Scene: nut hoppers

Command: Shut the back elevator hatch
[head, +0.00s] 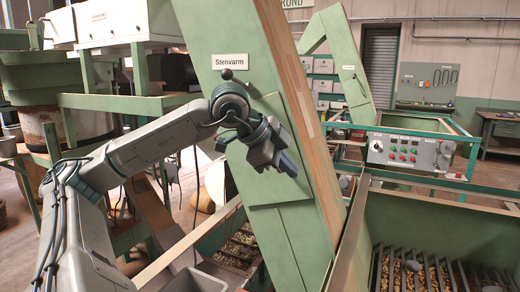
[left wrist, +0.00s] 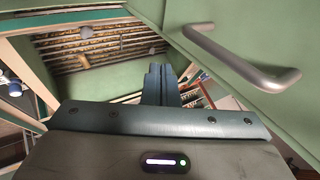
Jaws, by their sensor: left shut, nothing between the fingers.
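A tall green elevator (head: 232,40) labelled "Stenvarm" leans through the middle of the head view. A green hatch panel (head: 262,187) lies on its face, partly hidden by my left arm; I cannot tell whether it stands slightly ajar. My left gripper (head: 288,164) is shut and empty in front of this panel. In the left wrist view, the shut fingers (left wrist: 160,85) point away, left of a grey bar handle (left wrist: 240,60) on a green surface, not around it. A second green elevator (head: 342,50) stands farther back, with a small label and dark knob. My right gripper is not in view.
A control box (head: 405,152) with buttons stands to the right. A green hopper (head: 440,225) with a grate over nuts fills the lower right. Nut trays (head: 238,245) lie below the elevator. Green framework and a drum crowd the left.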

